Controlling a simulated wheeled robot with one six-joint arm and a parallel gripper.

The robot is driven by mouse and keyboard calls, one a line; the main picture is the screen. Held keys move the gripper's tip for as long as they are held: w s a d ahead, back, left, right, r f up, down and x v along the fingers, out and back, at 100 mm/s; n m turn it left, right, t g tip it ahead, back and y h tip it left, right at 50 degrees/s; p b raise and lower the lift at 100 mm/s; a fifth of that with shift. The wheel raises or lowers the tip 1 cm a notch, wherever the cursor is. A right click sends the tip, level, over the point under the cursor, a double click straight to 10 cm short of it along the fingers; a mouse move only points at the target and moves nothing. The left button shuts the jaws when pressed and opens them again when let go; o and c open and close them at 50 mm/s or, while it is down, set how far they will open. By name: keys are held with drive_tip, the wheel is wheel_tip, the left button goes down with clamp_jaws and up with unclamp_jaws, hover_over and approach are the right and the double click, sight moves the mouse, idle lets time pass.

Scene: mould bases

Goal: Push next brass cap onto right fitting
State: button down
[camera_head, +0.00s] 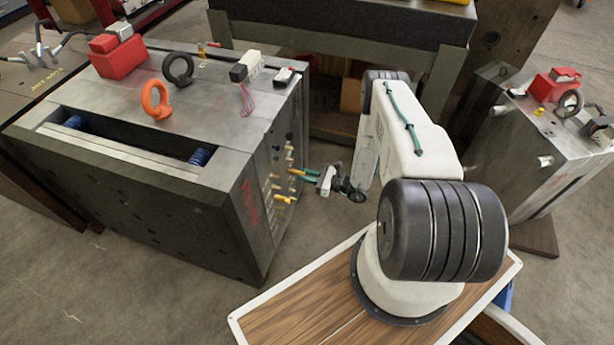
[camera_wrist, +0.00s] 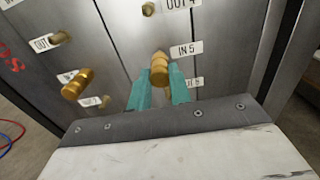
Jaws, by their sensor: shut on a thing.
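My gripper (camera_wrist: 160,84) has two teal fingers shut on a brass cap (camera_wrist: 160,66) in the wrist view. The cap is in front of the steel side face of the mould base, beside the label IN 5 (camera_wrist: 186,49). I cannot tell whether it touches a fitting behind it, which is hidden. Another brass piece (camera_wrist: 77,84) sticks out of the face to the left. In the head view my gripper (camera_head: 303,174) is at the right side of the large mould base (camera_head: 225,215), close to its several brass fittings (camera_head: 286,199).
Small fittings sit by the labels OUT 4 (camera_wrist: 181,4) and OUT (camera_wrist: 41,44). An orange eyebolt (camera_head: 156,100) and a red block (camera_head: 117,56) are on the mould's top. Another mould base (camera_head: 540,150) stands at the right. Red and blue hoses (camera_wrist: 10,134) show at the left.

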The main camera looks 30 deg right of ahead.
drive_tip(key=shift+w+a, duration=0.15)
drive_tip(key=shift+w, duration=0.05)
drive_tip(key=shift+w+a, duration=0.15)
drive_tip(key=shift+w, duration=0.05)
idle(0.4)
drive_tip(key=c, duration=0.8)
unclamp_jaws()
drive_tip(key=v, duration=0.7)
drive_tip(key=shift+f, duration=0.1)
idle(0.5)
